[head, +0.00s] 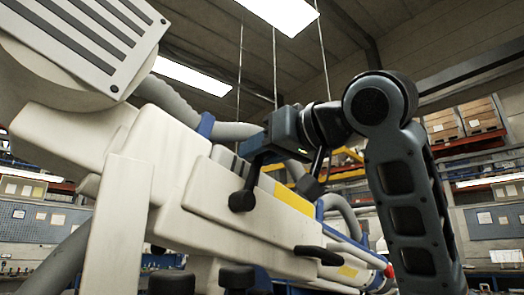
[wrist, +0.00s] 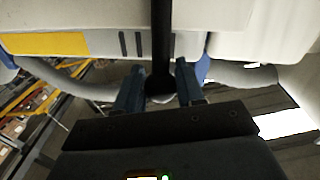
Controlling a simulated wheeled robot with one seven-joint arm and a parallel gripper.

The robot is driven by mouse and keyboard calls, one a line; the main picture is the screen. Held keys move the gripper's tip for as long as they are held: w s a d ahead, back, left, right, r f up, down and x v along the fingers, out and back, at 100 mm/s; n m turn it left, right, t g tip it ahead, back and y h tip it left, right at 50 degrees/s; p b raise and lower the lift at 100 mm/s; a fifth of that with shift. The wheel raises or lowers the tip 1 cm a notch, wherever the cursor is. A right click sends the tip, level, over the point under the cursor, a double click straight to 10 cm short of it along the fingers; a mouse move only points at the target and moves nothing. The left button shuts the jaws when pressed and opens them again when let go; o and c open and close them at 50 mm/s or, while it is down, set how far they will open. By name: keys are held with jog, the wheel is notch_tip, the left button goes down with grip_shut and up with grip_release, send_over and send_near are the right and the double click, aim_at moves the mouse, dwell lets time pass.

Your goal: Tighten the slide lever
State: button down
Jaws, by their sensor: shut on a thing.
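The slide lever (head: 250,181) is a black rod rising from a round black hub on the pale side of the microscope arm (head: 156,160). In the wrist view the lever (wrist: 160,40) runs down the middle from the top edge and ends in a black knob between the fingers. My gripper (head: 260,147) is at the upper end of the lever, above the pale arm. In the wrist view my gripper (wrist: 160,88) has one blue-grey finger on each side of the knob, shut on it. In the head view the knob is hidden by the fingers.
Another black handle (head: 318,254) lies on the lower pale beam, right of the lever. Black knobs (head: 236,277) stand at the bottom. A thick grey hose (head: 232,131) passes behind my gripper. A yellow stripe (head: 295,201) marks the beam. Shelves with boxes are far behind.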

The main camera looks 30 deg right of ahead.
jog(key=shift+s+a+n, duration=0.1)
jog(key=shift+a+n, duration=0.15)
jog(key=shift+n, duration=0.05)
jog(key=s+a+f+n+y+b, duration=0.1)
jog(key=a+n+b, duration=0.4)
jog(key=n, duration=0.6)
jog(key=shift+s+a+f+t, duration=0.4)
jog(key=shift+s+a+f, duration=0.25)
jog(key=shift+a, duration=0.5)
jog(key=shift+n, duration=0.3)
jog(key=c, duration=0.8)
grip_release()
jog(key=shift+r, duration=0.1)
jog(key=shift+s, duration=0.1)
